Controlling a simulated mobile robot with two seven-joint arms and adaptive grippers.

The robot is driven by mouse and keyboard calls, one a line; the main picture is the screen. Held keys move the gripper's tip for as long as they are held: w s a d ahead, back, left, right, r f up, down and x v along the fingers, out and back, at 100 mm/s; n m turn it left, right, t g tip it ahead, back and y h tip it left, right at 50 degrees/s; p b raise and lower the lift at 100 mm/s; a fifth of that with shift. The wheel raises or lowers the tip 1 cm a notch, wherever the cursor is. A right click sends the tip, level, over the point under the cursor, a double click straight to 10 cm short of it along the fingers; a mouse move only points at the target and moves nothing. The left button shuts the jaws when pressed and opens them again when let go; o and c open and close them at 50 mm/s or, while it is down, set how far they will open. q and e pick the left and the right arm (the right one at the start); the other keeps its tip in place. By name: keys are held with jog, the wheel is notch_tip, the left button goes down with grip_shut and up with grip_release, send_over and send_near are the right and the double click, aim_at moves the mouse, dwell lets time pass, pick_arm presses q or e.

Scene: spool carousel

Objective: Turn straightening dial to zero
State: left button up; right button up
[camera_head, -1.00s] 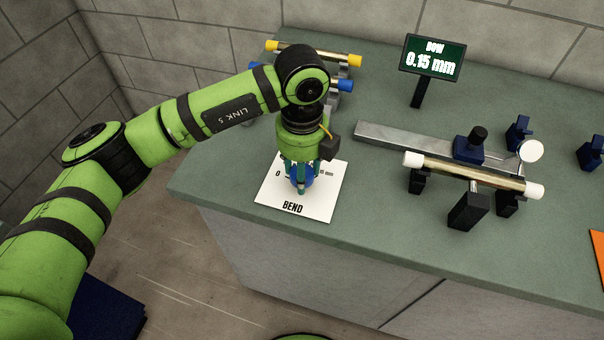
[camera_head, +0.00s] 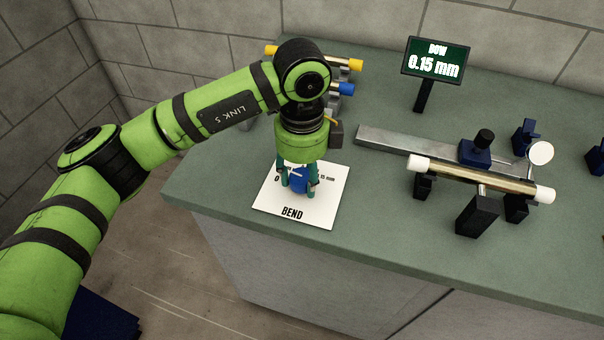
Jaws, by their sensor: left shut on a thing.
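The straightening dial (camera_head: 299,184) is a blue knob on a white plate (camera_head: 308,218) marked BEND, with a 0 at its left and a mm mark at its right. My left gripper (camera_head: 298,188) points down over the plate with its teal fingers on either side of the dial, shut on it. The fingers hide much of the dial, and its pointer cannot be read clearly. The display (camera_head: 433,61) on a black post reads BOW 0.15 mm. My right gripper is not in view.
A shaft with white ends (camera_head: 480,179) rests on black supports at the right, beside a dial gauge (camera_head: 540,153) and a metal rail (camera_head: 400,143). Rods with yellow and blue ends (camera_head: 347,89) lie behind my left arm. The bench front (camera_head: 400,258) is clear.

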aim_at(302, 176)
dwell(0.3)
pick_arm(q)
jog(key=o, duration=1.1)
jog(key=shift+o, duration=0.2)
notch_tip(302, 176, up, 12)
jog(key=shift+f, duration=0.1)
